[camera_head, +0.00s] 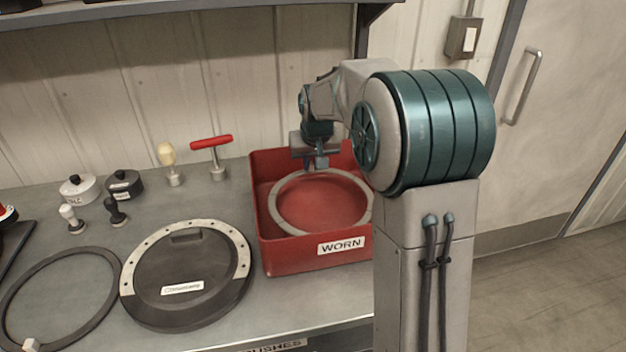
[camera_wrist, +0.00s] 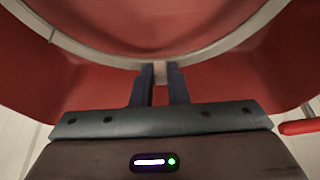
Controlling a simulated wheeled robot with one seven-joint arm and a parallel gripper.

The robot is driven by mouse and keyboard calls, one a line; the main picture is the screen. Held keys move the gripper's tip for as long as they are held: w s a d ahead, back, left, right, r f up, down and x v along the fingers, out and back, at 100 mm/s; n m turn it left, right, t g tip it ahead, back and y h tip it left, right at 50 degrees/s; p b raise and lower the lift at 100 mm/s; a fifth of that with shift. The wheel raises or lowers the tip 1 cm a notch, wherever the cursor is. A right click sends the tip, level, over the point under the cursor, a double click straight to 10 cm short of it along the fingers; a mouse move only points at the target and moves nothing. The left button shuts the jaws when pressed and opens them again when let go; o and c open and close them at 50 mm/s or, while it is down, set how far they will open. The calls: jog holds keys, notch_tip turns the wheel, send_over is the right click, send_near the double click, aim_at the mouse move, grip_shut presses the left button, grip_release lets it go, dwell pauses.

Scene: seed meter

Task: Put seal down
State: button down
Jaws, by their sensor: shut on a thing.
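The seal is a pale grey ring (camera_head: 285,220) inside the red bin labelled WORN (camera_head: 283,250). It lies roughly flat; I cannot tell whether it touches the bin floor. My gripper (camera_head: 317,166) reaches down at the bin's back side, shut on the ring's far edge. In the wrist view, the two dark fingers (camera_wrist: 160,75) pinch a small pale tab on the ring (camera_wrist: 220,47), with red bin surface around and below it. My arm hides the right part of the bin.
Left of the bin sits a round dark meter housing (camera_head: 190,262) with a pale drilled flange. A dark ring (camera_head: 107,312) lies further left. A red T-handle tool (camera_head: 212,143), a brush (camera_head: 170,165), small pots (camera_head: 80,188) and stampers (camera_head: 117,212) stand behind. Some bare bench lies between them.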

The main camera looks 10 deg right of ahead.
jog(key=shift+f, duration=2)
jog(key=c, duration=1.4)
grip_release()
jog(key=shift+r, duration=0.1)
jog(key=v, duration=1.2)
